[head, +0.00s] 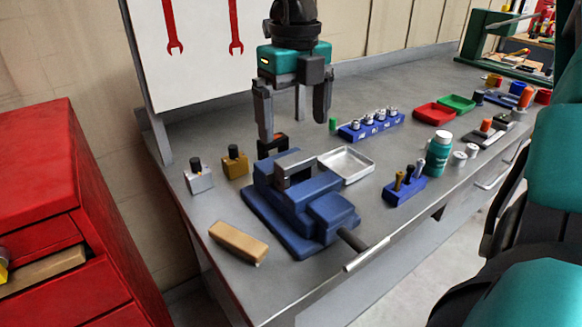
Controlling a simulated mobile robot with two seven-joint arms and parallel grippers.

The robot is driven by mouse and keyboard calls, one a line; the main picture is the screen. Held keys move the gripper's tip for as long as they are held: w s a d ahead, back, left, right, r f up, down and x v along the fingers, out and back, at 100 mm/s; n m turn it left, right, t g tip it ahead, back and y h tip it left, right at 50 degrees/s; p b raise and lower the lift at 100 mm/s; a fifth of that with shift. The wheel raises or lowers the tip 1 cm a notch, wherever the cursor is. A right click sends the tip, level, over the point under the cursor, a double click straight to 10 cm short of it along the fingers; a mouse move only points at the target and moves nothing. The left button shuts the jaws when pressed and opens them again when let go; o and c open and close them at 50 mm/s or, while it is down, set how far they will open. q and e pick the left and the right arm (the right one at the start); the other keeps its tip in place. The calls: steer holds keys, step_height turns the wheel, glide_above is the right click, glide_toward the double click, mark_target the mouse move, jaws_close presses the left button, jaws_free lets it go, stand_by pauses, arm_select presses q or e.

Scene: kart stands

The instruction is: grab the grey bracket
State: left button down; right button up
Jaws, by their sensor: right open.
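The grey bracket (295,163) is a light grey, angled piece at the top of the blue vise (285,215). It appears to sit between the vise jaws, and its lower part is hidden. My right gripper (294,128) points down above and slightly behind the bracket. Its two dark fingers are spread apart with nothing between them. Whether the fingertips are level with the bracket in depth is hard to tell. My left gripper is not in view.
A tan block (238,242) lies near the bench's front-left corner. A silver tray (346,164) is right of the vise. The vise handle (352,239) sticks out toward the front edge. A blue holder (404,190) and green bottle (438,154) stand further right. A red cabinet (40,190) is left.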

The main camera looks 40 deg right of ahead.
mark_target(295, 158)
step_height(295, 158, down, 8)
steer(key=shift+d+f, duration=0.1)
steer(key=shift+f, duration=0.15)
steer(key=shift+r, duration=0.1)
steer(key=c, duration=1.3)
